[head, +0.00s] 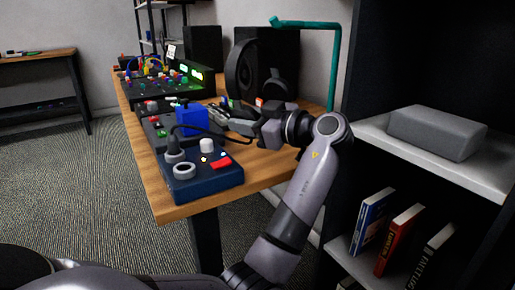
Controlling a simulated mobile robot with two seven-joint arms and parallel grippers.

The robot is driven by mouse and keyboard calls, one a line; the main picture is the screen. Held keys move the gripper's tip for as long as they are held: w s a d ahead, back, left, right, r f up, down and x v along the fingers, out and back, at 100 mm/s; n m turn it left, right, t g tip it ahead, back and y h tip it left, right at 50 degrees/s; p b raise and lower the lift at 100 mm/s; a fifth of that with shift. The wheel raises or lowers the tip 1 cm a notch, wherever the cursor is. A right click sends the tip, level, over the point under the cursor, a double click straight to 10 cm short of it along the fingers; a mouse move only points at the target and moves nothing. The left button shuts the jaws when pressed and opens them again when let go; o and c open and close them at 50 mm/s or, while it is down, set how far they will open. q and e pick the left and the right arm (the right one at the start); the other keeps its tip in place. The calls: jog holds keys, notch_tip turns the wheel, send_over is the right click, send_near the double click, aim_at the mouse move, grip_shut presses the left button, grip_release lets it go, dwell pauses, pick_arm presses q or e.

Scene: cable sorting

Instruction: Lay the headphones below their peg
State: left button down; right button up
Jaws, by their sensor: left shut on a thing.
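The black headphones (238,70) stand tilted above the right part of the wooden table, in front of a dark speaker. One ear cup (276,89) shows just above my left gripper. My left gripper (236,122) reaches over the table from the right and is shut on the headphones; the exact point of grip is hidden. The teal peg stand (333,65) rises at the table's back right, its arm reaching left above the headphones. The headphones are apart from its tip. My right gripper is not in view.
A blue control box (201,178) with knobs fills the table's near corner. A blue block (192,120), a black cable (205,131) and more devices lie behind it. A dark shelf with a grey box (436,132) and books stands right. A little bare wood shows near the front edge.

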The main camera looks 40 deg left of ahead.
pick_arm(q)
jog(key=shift+w+f, duration=0.2)
jog(key=shift+f, duration=1.05)
jog(key=shift+w+d+f+b, duration=0.1)
jog(key=shift+w+f+b, duration=0.15)
jog(key=shift+f, duration=0.3)
jog(key=shift+w+d+f+b, duration=0.15)
jog(key=shift+f+b, duration=0.15)
jog(key=shift+f, duration=0.25)
jog(key=shift+w+a+f+b, duration=0.1)
jog(key=shift+f+b, duration=0.15)
jog(key=shift+f, duration=0.3)
jog(key=shift+w+d+r+m+y, duration=0.2)
jog(key=shift+w+m+y, duration=0.15)
jog(key=shift+m, duration=0.35)
jog(key=shift+w+r+m, duration=0.1)
jog(key=shift+w+m, duration=0.1)
jog(key=shift+m, duration=0.4)
jog(key=shift+w+f+m+y+b, duration=0.15)
jog(key=shift+f+m+y+b, duration=0.15)
jog(key=shift+b, duration=0.1)
jog(key=shift+f, duration=0.45)
jog(key=shift+f+b, duration=0.15)
jog(key=shift+b, duration=0.2)
jog(key=c, duration=0.7)
grip_release()
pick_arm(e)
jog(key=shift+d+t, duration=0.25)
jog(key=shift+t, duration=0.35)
